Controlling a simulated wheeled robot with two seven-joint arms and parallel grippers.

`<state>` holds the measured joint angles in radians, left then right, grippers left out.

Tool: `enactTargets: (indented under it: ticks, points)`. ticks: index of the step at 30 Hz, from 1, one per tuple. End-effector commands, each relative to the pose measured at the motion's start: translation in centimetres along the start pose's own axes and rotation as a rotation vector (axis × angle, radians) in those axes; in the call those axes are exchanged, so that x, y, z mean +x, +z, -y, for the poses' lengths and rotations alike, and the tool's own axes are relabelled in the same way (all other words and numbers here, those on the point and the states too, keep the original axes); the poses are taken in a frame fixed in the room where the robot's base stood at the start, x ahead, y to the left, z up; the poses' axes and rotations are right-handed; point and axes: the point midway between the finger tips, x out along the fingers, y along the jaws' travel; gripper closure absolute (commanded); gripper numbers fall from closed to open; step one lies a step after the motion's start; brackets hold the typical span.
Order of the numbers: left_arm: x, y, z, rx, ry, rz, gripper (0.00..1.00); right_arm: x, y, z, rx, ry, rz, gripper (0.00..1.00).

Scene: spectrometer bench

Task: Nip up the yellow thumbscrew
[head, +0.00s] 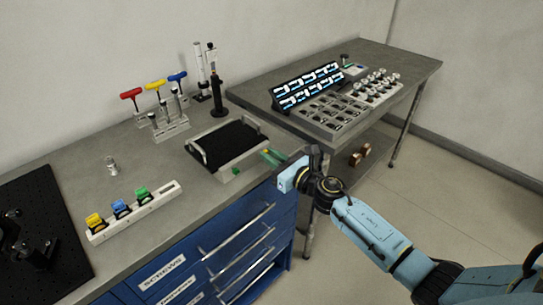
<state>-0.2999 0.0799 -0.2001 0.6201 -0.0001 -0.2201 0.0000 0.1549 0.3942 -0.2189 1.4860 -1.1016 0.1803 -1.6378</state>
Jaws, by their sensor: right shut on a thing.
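My right gripper (268,154) reaches in from the right, at the block's right front corner. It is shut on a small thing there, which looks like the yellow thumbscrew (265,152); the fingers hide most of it. My left gripper is not in view.
A white rack (136,213) with yellow, blue and green parts stands at the bench front. Red, yellow and blue handled drivers (155,86) stand behind. Blue drawers (243,245) lie below the bench edge. A second table (415,61) carries trays (335,126).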

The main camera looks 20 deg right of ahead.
Motion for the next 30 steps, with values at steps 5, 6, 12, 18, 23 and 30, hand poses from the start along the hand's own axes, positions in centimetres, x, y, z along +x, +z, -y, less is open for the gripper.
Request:
enactTargets:
  ticks: [5,6,12,18,23,30]
  points:
    - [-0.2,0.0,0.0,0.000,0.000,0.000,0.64,0.0,0.0,0.0,0.163,0.000,-0.001,1.00]
    - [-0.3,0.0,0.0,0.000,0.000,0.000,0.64,0.0,0.0,0.0,0.201,0.000,-0.001,1.00]
    - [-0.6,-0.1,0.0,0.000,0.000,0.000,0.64,0.0,0.0,0.0,0.392,0.001,-0.001,1.00]
    - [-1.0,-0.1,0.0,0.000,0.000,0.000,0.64,0.0,0.0,0.0,0.582,0.000,-0.002,1.00]
    - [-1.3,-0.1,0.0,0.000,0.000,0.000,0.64,0.0,0.1,0.0,0.736,-0.001,-0.002,1.00]
    - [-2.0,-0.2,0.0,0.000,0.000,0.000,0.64,0.0,0.1,0.0,0.964,-0.001,-0.001,1.00]
